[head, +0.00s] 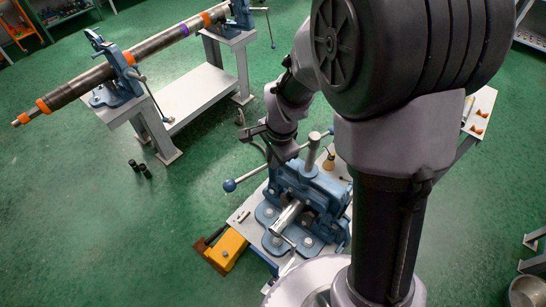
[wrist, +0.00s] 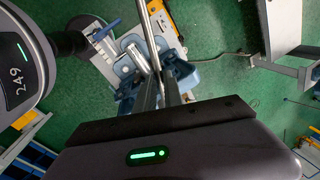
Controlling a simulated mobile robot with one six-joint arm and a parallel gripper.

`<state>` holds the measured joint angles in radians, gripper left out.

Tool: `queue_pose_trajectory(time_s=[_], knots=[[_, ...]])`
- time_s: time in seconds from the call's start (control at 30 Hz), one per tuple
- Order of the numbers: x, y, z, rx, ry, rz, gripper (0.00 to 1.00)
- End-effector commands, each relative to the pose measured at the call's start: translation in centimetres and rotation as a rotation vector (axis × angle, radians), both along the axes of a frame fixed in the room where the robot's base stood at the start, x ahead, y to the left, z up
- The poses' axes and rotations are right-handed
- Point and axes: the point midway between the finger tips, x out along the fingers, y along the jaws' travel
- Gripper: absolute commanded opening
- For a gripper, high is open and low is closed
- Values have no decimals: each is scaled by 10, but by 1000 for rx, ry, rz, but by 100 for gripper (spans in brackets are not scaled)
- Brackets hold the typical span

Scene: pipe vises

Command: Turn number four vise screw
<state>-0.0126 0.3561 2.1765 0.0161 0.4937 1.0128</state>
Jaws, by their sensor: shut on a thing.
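The blue vise (head: 300,200) stands on a small light bench in the middle of the head view, with a short silver pipe (head: 287,217) in it. Its screw (head: 313,152) rises from the top. A crossbar handle ends in a blue ball (head: 229,185) at the lower left and a knob at the upper right. My gripper (head: 286,155) is at the handle, beside the screw, and seems shut on the bar; the contact is partly hidden by my arm. In the wrist view the vise (wrist: 128,52) shows past the fingers. No number four is readable on it.
An orange-yellow block (head: 228,250) sits at the bench's left corner. A long pipe (head: 150,47) with orange bands lies in two more blue vises on a stand at the upper left. Dark cylinders (head: 140,169) stand on the green floor, which is otherwise clear between the benches.

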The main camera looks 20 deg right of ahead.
Motion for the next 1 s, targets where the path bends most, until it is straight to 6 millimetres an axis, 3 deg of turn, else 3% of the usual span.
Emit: queue_pose_trajectory(time_s=[0.47, 1.0], knots=[[9, 3, -1, 1, -1, -59, 0], [77, 8, -5, 1, -5, -511, 0]])
